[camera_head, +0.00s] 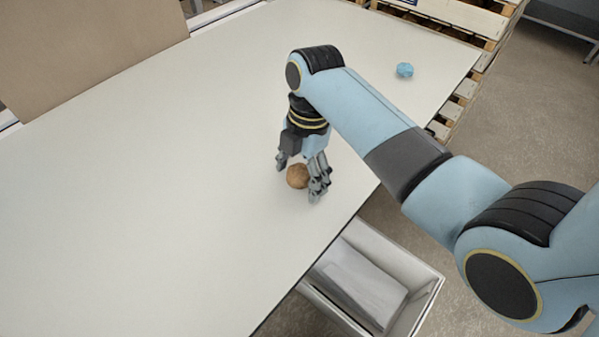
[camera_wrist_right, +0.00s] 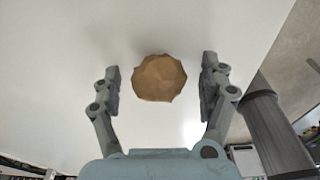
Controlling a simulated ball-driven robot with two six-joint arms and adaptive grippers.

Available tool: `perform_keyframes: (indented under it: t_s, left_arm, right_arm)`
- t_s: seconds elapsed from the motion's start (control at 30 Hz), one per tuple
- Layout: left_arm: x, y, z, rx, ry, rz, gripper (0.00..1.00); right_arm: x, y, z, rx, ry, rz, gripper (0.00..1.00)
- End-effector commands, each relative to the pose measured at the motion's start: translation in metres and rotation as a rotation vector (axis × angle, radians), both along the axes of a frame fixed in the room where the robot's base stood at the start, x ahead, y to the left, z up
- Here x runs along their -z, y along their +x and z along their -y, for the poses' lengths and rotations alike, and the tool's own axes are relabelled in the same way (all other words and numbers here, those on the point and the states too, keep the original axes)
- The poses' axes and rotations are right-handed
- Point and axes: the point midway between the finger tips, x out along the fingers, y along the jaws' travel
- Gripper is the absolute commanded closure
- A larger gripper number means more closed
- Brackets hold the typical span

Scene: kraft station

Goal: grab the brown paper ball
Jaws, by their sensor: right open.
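The brown paper ball (camera_head: 297,177) is a small crumpled lump on the white table (camera_head: 150,200), near its right edge. My right gripper (camera_head: 300,180) is open and lowered over it, with one finger to each side of the ball. In the right wrist view the ball (camera_wrist_right: 159,78) shows between the two fingertips of my gripper (camera_wrist_right: 160,82), with a gap on both sides. The fingers do not appear to touch it. My left gripper is in neither view.
A crumpled blue ball (camera_head: 404,70) lies at the table's far right. A white bin (camera_head: 425,300) with paper stands below the table's right edge. Wooden pallets (camera_head: 455,15) are behind the table, and a brown board (camera_head: 85,45) stands at the back left. The table's left side is clear.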

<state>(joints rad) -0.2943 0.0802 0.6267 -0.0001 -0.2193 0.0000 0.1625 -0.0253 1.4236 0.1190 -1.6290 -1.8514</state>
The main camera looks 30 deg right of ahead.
Motion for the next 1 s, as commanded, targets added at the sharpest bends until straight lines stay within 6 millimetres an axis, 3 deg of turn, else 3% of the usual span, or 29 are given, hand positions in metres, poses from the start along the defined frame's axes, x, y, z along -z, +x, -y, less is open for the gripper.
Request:
perform_keyframes:
  t_s: [0.17,0.47,0.8,1.0]
  left_arm:
    - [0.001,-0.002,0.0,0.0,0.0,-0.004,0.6]
    - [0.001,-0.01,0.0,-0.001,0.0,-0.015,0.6]
    - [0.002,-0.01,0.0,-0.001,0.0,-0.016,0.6]
    - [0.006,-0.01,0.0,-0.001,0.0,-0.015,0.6]
  right_arm:
    - [0.0,0.0,0.0,0.0,0.0,0.0,0.24]
    - [0.0,0.0,0.0,0.0,0.0,0.0,0.63]
    - [-0.002,0.0,0.0,0.0,0.0,0.001,0.64]
    - [-0.018,0.001,0.0,0.0,0.0,0.004,0.64]
